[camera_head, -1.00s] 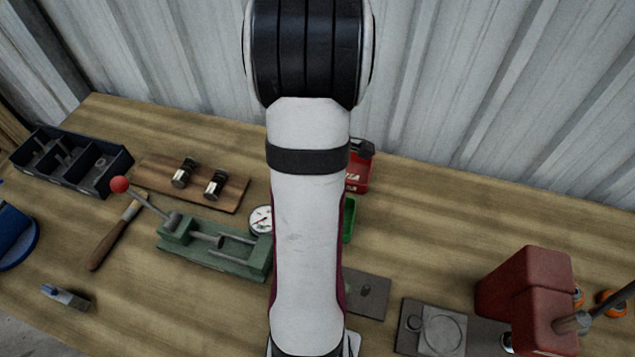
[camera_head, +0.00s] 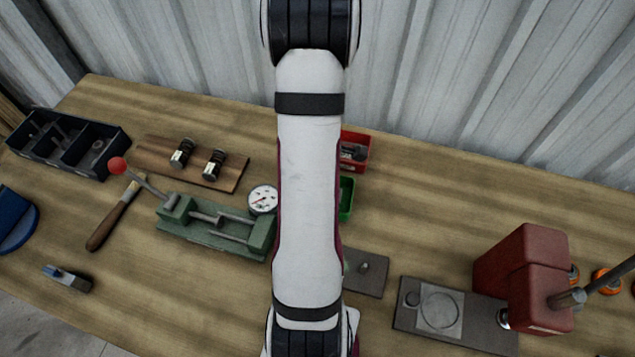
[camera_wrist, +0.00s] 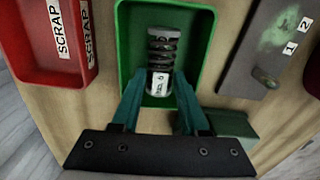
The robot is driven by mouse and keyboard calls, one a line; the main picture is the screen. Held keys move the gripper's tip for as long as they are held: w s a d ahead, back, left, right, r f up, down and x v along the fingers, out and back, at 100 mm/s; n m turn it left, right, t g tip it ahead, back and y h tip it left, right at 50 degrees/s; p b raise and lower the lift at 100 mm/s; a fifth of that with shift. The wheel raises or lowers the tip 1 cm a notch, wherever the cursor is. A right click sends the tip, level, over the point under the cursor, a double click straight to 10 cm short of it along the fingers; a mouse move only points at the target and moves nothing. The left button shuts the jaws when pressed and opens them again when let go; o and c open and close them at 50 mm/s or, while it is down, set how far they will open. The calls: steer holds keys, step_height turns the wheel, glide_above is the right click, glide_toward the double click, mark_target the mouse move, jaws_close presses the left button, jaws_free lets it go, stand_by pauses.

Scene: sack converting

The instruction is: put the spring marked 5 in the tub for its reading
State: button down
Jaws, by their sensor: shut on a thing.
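In the wrist view, my gripper (camera_wrist: 160,82) has its teal fingers on either side of a dark coil spring (camera_wrist: 162,45) with a metal end and a small white tag. The tag's digit is too blurred to read surely. The gripper is shut on this spring, which is over or inside the green tub (camera_wrist: 124,45); whether it touches the floor I cannot tell. The green tub also shows in the head view (camera_head: 347,190), partly behind my arm, which hides the gripper there.
A red bin marked SCRAP (camera_wrist: 18,65) adjoins the green tub. A grey plate marked 1 and 2 (camera_wrist: 245,65) lies on its other side. A green tester with a dial gauge (camera_head: 263,199) and a red press (camera_head: 525,275) stand nearby. Bench at the back right is clear.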

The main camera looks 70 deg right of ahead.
steer(key=shift+c, duration=1.7)
jaws_free()
step_height(320, 180, up, 16)
steer(key=w+a+r+m, duration=0.1)
steer(key=w+a+r, duration=0.1)
steer(key=w+a, duration=0.45)
steer(key=w+a+r+m, duration=0.1)
steer(key=w+a, duration=0.3)
steer(key=a, duration=0.6)
steer(key=s+a+m+y, duration=0.1)
steer(key=s+a+m, duration=0.1)
steer(key=a, duration=0.7)
steer(key=s+a+m, duration=0.2)
steer(key=s+a, duration=0.1)
steer(key=a, duration=0.6)
steer(key=shift+s+a+m+y, duration=0.2)
steer(key=shift+s+m+y, duration=0.1)
steer(key=shift+s+y, duration=0.1)
